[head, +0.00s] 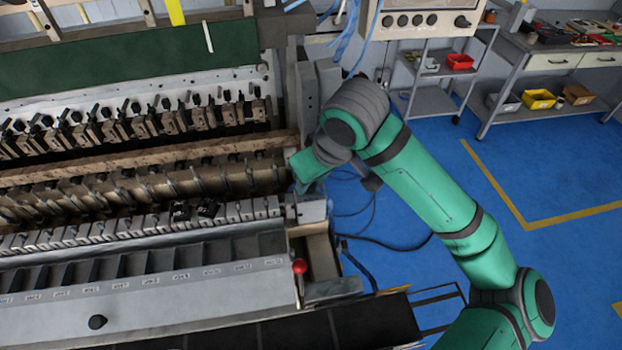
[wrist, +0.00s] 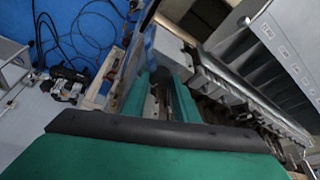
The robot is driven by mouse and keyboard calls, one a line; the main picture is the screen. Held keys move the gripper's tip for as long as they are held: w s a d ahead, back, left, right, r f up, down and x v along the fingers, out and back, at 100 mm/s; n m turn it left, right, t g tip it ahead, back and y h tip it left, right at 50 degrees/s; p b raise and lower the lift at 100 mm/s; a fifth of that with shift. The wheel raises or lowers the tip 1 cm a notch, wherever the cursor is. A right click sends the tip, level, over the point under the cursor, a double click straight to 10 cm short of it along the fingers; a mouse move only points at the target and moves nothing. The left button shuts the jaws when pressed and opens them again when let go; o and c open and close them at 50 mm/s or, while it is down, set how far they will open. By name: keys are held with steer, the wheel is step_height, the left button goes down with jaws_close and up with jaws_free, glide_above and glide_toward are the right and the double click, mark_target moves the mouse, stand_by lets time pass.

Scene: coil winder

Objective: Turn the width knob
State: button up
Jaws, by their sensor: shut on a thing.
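My gripper (head: 308,184) is at the right end of the coil winder (head: 150,285), low beside its end block, and my wrist hides most of its fingers in the head view. In the wrist view my gripper (wrist: 164,80) has its two green fingers around a dark rounded part, the width knob (wrist: 174,62), at the end of a grey block. The fingers are shut on it. The knob is small and partly hidden there, so its markings and turn angle cannot be told. The knob cannot be made out in the head view.
A red ball-topped lever (head: 300,267) stands just below my gripper on the machine's front right corner. A control panel (head: 425,22) with several dark knobs hangs above. Cables (head: 375,220) lie on the blue floor to the right. A shelf cart (head: 440,75) and workbench (head: 550,60) stand behind.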

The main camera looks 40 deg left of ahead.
steer(key=shift+n, duration=0.6)
steer(key=o, duration=1.1)
steer(key=shift+c, duration=0.2)
steer(key=shift+r, duration=0.15)
steer(key=w+v, duration=0.1)
steer(key=v, duration=0.9)
steer(key=shift+s+d+r, duration=0.25)
steer(key=shift+s, duration=0.1)
